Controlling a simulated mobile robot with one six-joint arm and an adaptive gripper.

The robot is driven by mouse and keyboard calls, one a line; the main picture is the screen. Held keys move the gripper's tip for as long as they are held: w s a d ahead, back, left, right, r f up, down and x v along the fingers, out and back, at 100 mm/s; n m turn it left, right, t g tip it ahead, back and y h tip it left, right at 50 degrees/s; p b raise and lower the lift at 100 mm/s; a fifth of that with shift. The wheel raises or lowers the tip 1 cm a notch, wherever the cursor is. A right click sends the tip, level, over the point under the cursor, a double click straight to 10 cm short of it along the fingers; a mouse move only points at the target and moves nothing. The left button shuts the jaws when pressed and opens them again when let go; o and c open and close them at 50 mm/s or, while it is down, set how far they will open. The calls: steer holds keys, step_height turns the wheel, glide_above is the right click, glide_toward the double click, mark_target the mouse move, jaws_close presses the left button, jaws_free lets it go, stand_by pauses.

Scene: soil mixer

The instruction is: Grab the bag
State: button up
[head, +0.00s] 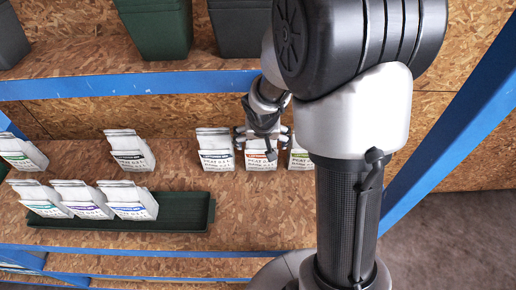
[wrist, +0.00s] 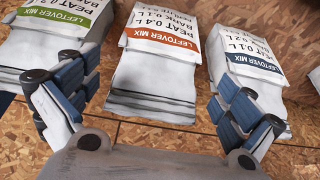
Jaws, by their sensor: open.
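A white bag with a red-orange "Leftover Mix" band (wrist: 155,65) is in the middle of the wrist view. My gripper (wrist: 158,88) is open, with one finger on each side of this bag; whether the fingers touch it I cannot tell. In the head view the bag (head: 261,162) stands on the wooden shelf, and my gripper (head: 264,138) is over its upper part, hiding some of it.
A blue-band bag (head: 215,150) and a green-band bag (head: 300,159) stand close on either side. More bags stand on the left, some on a dark green tray (head: 180,225). A blue beam (head: 130,84) runs above; dark pots (head: 155,28) stand on the upper shelf.

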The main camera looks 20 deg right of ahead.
mark_target(261, 148)
steer(key=b+x, duration=0.2)
steer(key=x, duration=0.5)
steer(key=shift+c, duration=0.4)
steer(key=c, duration=0.8)
